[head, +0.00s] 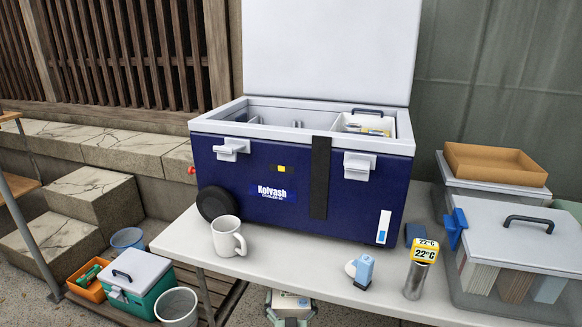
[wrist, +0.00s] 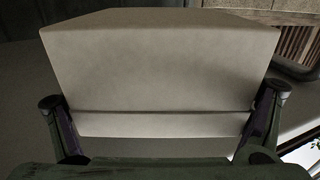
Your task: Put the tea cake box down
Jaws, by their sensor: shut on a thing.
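The tea cake box (head: 292,301) is a small pale box at the bottom of the head view, just below the table's front edge. My gripper (head: 290,312) is shut on it, one finger on each side. In the wrist view the box (wrist: 160,70) fills the middle as a plain cream-grey block with a lid seam near its lower edge. My gripper's fingers (wrist: 165,115) press its left and right sides. The box's underside is hidden, and I cannot tell its height against the tabletop.
The white table (head: 330,270) carries a blue cooler (head: 270,185) with its lid up, a white mug (head: 226,236), a small blue item (head: 363,270), a thermometer cylinder (head: 416,278) and clear bins (head: 515,255). Bare tabletop lies between mug and blue item. A green-and-white box (head: 138,282) stands lower left.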

